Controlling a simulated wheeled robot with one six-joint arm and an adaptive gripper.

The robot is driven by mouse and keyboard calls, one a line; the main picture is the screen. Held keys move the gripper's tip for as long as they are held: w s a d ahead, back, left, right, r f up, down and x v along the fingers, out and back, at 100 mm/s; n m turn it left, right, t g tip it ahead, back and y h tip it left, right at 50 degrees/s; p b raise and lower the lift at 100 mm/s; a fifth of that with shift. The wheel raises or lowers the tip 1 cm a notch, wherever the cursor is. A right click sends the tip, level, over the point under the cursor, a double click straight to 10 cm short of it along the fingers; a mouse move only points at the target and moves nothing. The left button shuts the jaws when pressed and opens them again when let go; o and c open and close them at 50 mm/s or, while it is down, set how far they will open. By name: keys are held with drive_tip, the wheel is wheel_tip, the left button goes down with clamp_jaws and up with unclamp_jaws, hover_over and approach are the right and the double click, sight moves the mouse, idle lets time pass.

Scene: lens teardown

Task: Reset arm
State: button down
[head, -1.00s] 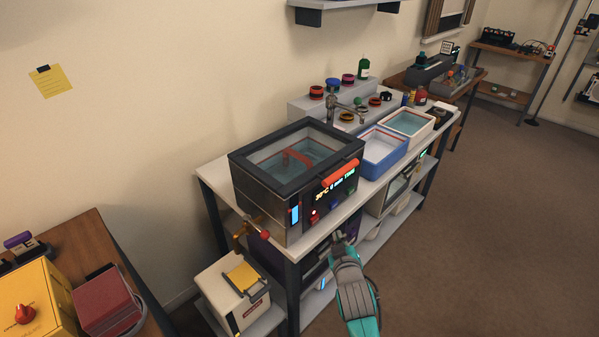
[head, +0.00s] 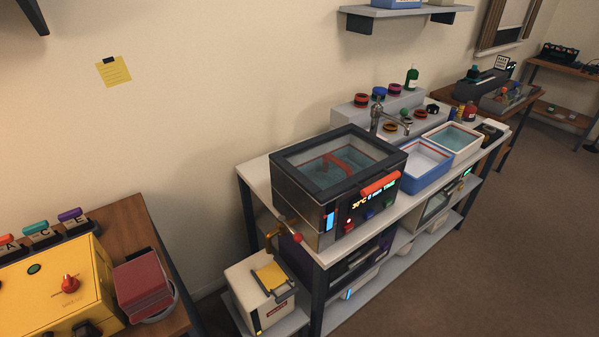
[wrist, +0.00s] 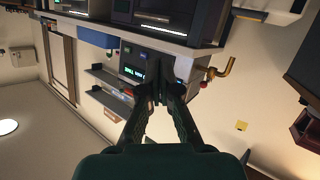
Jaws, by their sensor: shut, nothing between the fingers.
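My gripper (wrist: 158,92) shows in the wrist view with its two dark fingers together at the tips. It is shut and holds nothing. The bench and the bath machine show beyond the fingertips, and the fingers appear apart from them. My arm and gripper are not in the head view now.
A dark bath machine (head: 322,222) with a glass lid, a blue tray (head: 428,179) and a white tray (head: 477,150) stand on the bench (head: 256,177). A brown table (head: 129,218) with a yellow box (head: 58,291) is at left. Carpet (head: 500,270) at right is clear.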

drive_tip(key=s+r+m, duration=0.1)
drive_tip(key=s+r, duration=0.4)
drive_tip(key=s, duration=0.6)
drive_tip(key=s+r+m, duration=0.1)
drive_tip(key=s+r, duration=0.5)
drive_tip(key=s, duration=0.5)
drive_tip(key=shift+m, duration=0.3)
